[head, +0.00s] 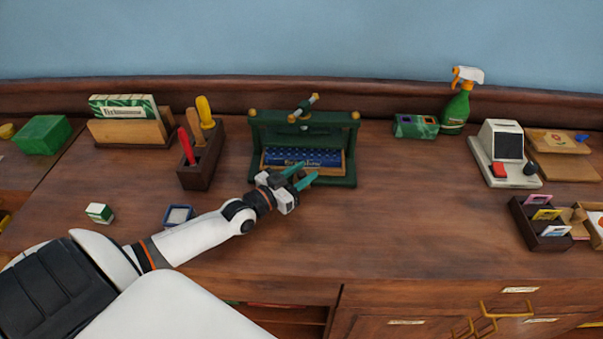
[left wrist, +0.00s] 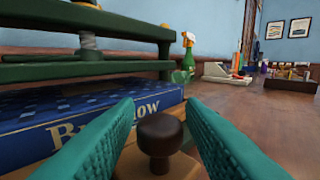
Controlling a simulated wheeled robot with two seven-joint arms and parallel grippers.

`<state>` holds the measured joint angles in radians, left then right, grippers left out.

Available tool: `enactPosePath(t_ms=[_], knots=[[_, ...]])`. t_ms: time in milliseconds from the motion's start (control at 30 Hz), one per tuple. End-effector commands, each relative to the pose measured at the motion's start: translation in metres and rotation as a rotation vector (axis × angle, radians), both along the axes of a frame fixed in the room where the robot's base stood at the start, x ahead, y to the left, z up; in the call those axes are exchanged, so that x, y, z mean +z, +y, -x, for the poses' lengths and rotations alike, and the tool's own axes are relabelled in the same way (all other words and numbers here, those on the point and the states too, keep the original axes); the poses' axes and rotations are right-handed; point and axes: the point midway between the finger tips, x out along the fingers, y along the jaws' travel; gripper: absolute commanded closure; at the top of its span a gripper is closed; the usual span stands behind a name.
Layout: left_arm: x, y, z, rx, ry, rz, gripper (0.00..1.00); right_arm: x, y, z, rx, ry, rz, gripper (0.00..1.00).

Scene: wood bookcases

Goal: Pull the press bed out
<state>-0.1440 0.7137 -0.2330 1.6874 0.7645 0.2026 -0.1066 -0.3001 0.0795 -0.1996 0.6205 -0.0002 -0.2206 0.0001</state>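A dark green book press (head: 303,120) with brass knobs and a screw on top stands on the wooden counter. Its wooden bed (head: 343,169) carries a blue book (head: 300,157); the book also shows in the left wrist view (left wrist: 80,122). My left gripper (head: 307,176) is at the front of the press. In the left wrist view its two teal fingers (left wrist: 160,140) are spread on either side of a dark brown knob (left wrist: 160,140) on the bed's front, with gaps visible between knob and fingers. My right gripper is not in view.
A tool block (head: 201,163) stands left of the press. A green spray bottle (head: 457,108), a card terminal (head: 502,153) and a card tray (head: 540,224) stand to the right. The counter (head: 400,220) in front of and right of the press is clear.

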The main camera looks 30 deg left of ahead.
Motion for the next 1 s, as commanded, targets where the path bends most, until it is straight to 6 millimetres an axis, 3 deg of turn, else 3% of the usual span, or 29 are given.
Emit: enactPosePath(t_ms=[33,200,567,767,1000], knots=[[0.0,0.0,0.0,0.0,0.0,0.0,0.73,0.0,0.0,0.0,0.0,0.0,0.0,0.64],[0.0,0.0,0.0,0.0,0.0,0.0,1.0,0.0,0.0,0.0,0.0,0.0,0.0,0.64],[0.002,-0.005,0.009,0.0,0.002,0.001,1.0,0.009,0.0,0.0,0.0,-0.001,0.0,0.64],[0.005,-0.022,0.037,0.0,0.007,0.003,1.0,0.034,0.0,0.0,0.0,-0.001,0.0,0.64],[0.005,-0.052,0.086,0.001,0.007,0.004,1.0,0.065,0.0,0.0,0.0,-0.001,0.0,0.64]])
